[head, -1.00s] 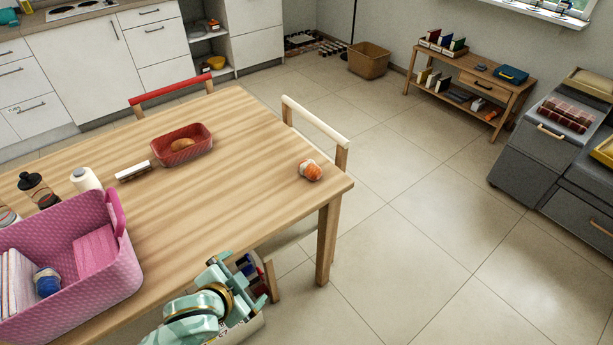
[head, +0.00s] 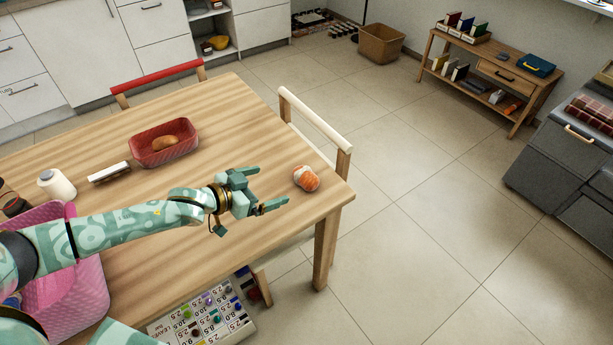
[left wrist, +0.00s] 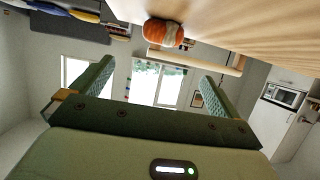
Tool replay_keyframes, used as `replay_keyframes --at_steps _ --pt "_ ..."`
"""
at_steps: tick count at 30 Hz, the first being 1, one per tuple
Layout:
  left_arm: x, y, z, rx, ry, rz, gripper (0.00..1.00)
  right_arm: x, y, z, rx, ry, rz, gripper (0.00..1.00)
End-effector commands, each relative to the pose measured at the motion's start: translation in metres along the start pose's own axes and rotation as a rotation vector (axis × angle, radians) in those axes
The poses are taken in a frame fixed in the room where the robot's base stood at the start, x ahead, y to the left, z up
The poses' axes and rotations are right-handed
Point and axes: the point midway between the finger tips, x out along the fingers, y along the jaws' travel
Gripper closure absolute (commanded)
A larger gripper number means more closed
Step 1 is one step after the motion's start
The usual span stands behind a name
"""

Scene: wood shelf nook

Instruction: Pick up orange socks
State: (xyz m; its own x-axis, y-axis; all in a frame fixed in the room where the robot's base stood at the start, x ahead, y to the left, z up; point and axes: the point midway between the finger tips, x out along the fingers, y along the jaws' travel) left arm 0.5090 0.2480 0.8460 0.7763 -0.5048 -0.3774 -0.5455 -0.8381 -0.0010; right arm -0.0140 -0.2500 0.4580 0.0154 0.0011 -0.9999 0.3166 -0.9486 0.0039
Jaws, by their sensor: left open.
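The orange socks (head: 306,178), a rolled orange-and-white bundle, lie on the wooden table (head: 230,110) near its right corner. They also show in the left wrist view (left wrist: 163,33), at the top, beyond my fingers. My left gripper (head: 264,189) is open and empty, to the left of the socks with its fingers pointing toward them. A gap remains between fingertips and socks. In the left wrist view the two fingers (left wrist: 155,85) stand wide apart. My right gripper is not in view.
A red basket (head: 163,155) with a bread-like item stands behind my left arm. A pink basket (head: 75,290) is at the left, partly hidden by my arm. A white spool-like item (head: 57,184) stands nearby. A pale-topped chair (head: 315,125) is just behind the socks.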

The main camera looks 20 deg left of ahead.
Motion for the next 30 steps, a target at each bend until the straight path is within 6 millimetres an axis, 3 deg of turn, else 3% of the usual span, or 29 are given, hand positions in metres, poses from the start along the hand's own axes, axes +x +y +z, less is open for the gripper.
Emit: replay_keyframes --at_steps 1,4,12,19,23,29,30 --pt "0.017 0.000 0.003 0.000 0.002 0.001 0.00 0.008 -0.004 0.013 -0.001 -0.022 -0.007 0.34" --pt "0.039 -0.001 0.003 0.002 0.001 0.000 0.00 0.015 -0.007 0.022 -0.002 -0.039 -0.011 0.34" --pt "0.066 0.000 0.001 0.001 0.001 0.000 0.00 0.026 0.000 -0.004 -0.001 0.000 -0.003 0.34" --pt "0.103 -0.001 0.001 0.001 -0.001 0.001 0.00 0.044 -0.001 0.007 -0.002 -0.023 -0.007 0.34" --pt "0.113 -0.001 -0.001 0.001 -0.001 0.000 0.00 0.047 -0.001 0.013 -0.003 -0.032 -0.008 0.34" --pt "0.113 -0.001 -0.004 0.002 0.000 0.000 0.00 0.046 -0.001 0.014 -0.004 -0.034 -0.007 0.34" --pt "0.113 -0.001 -0.004 0.002 0.000 0.000 0.06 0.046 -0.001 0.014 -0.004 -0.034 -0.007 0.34"
